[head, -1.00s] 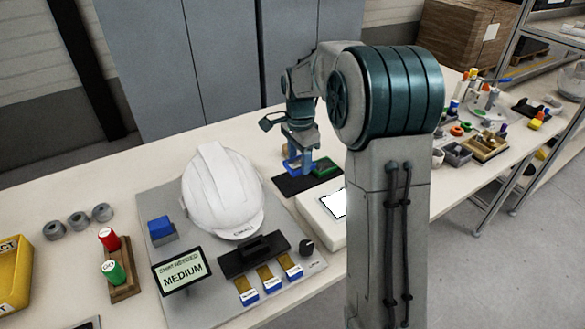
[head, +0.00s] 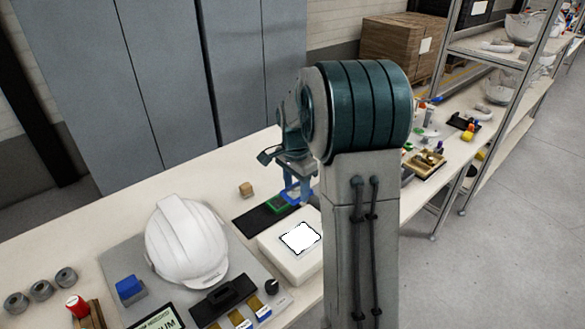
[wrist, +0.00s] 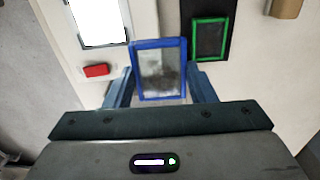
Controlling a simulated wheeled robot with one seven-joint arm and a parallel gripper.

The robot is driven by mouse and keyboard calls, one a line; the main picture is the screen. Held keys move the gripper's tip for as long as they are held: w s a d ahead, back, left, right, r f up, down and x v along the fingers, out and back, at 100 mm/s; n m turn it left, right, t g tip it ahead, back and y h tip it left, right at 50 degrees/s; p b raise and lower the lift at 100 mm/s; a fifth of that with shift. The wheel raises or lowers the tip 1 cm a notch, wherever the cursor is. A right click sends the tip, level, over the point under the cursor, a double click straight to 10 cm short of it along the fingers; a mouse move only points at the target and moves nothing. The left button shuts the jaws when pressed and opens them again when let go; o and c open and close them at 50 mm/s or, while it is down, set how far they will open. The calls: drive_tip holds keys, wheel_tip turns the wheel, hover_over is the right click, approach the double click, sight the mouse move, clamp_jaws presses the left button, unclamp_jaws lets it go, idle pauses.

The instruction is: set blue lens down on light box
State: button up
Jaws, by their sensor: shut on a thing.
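My gripper (wrist: 160,90) is shut on the blue lens (wrist: 134,68), a blue rectangular frame with a clear, greyish middle. The lens also shows under my gripper (head: 296,188) in the head view, partly hidden by the fingers. It is held off the surface, near the back of the light box. The light box (head: 275,246) is a white block with a bright square panel on top. In the wrist view the light box's panel (wrist: 100,22) is at upper left, left of the lens, and a red button (wrist: 97,70) shows below it.
A green-framed lens (wrist: 194,40) lies on a black mat (head: 248,222) beside the light box. A white helmet (head: 185,240) stands on a grey board to the left. A small wooden block (head: 246,189) is behind the mat. The light box's panel is clear.

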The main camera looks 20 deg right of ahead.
drive_tip(key=p, duration=0.1)
drive_tip(key=s+r+p, duration=0.1)
drive_tip(key=p, duration=0.1)
drive_tip(key=shift+s+a, duration=0.15)
drive_tip(key=shift+s, duration=0.15)
drive_tip(key=r+p, duration=0.1)
drive_tip(key=p, duration=1)
hover_over(300, 238)
drive_tip(key=w, duration=0.1)
drive_tip(key=s+p, duration=0.1)
drive_tip(key=shift+f+b, duration=2.15)
drive_tip(key=shift+f, duration=1.4)
drive_tip(key=shift+f+b, duration=0.5)
drive_tip(key=o, duration=1.1)
drive_tip(key=shift+r, duration=0.1)
